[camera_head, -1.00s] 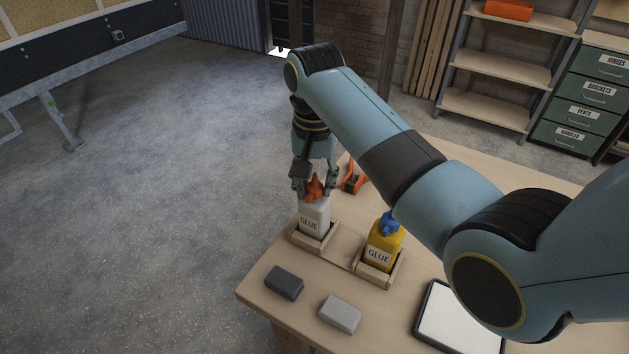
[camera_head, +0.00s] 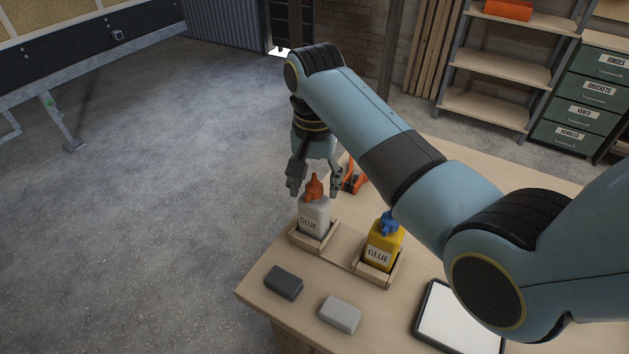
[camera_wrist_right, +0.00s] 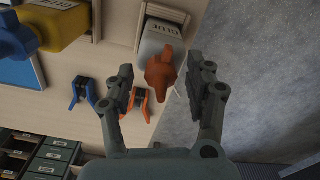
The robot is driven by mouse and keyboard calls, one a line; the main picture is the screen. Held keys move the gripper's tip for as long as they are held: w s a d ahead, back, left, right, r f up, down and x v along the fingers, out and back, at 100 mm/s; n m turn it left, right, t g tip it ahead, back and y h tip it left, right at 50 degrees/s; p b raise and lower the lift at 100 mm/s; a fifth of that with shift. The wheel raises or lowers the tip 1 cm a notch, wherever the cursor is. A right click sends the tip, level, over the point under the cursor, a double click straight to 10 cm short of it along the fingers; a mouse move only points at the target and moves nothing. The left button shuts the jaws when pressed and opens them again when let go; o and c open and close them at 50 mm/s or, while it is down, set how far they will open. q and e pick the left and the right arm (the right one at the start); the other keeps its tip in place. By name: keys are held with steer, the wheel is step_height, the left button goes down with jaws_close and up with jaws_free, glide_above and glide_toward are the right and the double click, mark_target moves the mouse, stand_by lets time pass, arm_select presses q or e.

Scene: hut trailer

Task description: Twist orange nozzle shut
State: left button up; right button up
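The orange nozzle (camera_head: 314,187) sits on top of a white glue bottle (camera_head: 314,215), which stands upright in a wooden holder (camera_head: 314,242). My right gripper (camera_head: 315,190) is open around the nozzle from above, with a finger on each side and a gap to each. In the right wrist view the nozzle (camera_wrist_right: 162,72) lies between the two spread fingertips (camera_wrist_right: 163,75), touching neither. A yellow glue bottle (camera_head: 383,248) with a blue nozzle (camera_head: 389,222) stands in a second holder to the right. My left gripper is in neither view.
An orange clamp (camera_head: 355,177) lies behind the white bottle; a blue clamp (camera_wrist_right: 83,92) is near it. A dark block (camera_head: 284,282) and a light grey block (camera_head: 341,314) lie at the front. A black-framed white panel (camera_head: 455,322) lies at the right.

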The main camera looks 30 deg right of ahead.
mark_target(315, 174)
step_height(315, 174, up, 8)
steer(key=shift+f, duration=0.25)
stand_by(0.7)
